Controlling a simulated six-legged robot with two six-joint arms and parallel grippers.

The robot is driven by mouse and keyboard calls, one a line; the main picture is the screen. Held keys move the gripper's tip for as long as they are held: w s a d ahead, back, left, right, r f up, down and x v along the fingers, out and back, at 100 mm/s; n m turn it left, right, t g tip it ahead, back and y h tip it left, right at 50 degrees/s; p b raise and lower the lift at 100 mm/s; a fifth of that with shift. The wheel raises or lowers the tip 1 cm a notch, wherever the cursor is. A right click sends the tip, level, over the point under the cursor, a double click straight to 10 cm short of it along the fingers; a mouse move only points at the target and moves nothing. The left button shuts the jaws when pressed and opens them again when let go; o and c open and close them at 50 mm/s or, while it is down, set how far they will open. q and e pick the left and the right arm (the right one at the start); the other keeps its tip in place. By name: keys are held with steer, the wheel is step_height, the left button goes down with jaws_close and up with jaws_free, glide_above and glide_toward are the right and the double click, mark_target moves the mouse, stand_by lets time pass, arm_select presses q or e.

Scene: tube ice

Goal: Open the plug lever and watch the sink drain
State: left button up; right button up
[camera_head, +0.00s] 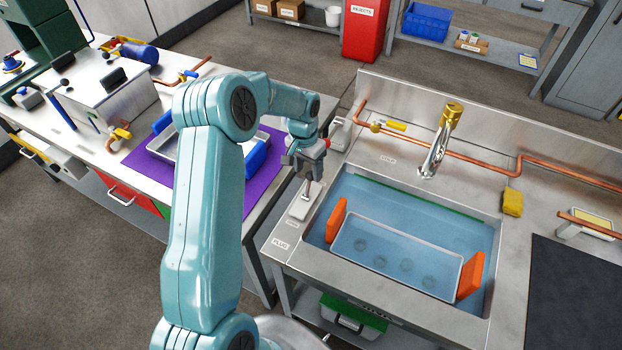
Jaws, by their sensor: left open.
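The sink (488,222) holds blue water, with a tray (398,255) in it that has orange end handles. The plug lever (308,190) rises from a pale base plate on the sink's left rim, near a label reading PLUG. My left gripper (305,165) is open, fingers pointing down, just above or around the upper part of the lever. I cannot tell whether the fingers touch it. The drain opening is not clearly visible. My right gripper is out of view.
A gold-tipped faucet (440,140) stands behind the sink, with a copper pipe (475,150) along the back. A yellow sponge (512,203) lies on the right rim. A purple mat (262,175) with a metal tray is on the left bench. A dark mat (575,295) lies right.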

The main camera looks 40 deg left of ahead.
mark_target(309, 178)
arm_select(q)
step_height(309, 178, down, 5)
steer(key=shift+w+a+f+p, duration=0.1)
steer(key=shift+a+f+p, duration=0.1)
steer(key=shift+p, duration=0.3)
steer(key=shift+d+f, duration=0.4)
steer(key=shift+f, duration=0.15)
steer(key=shift+a+f, duration=0.15)
steer(key=shift+a, duration=0.1)
steer(key=shift+d, duration=0.15)
jaws_close()
steer(key=shift+w, duration=0.1)
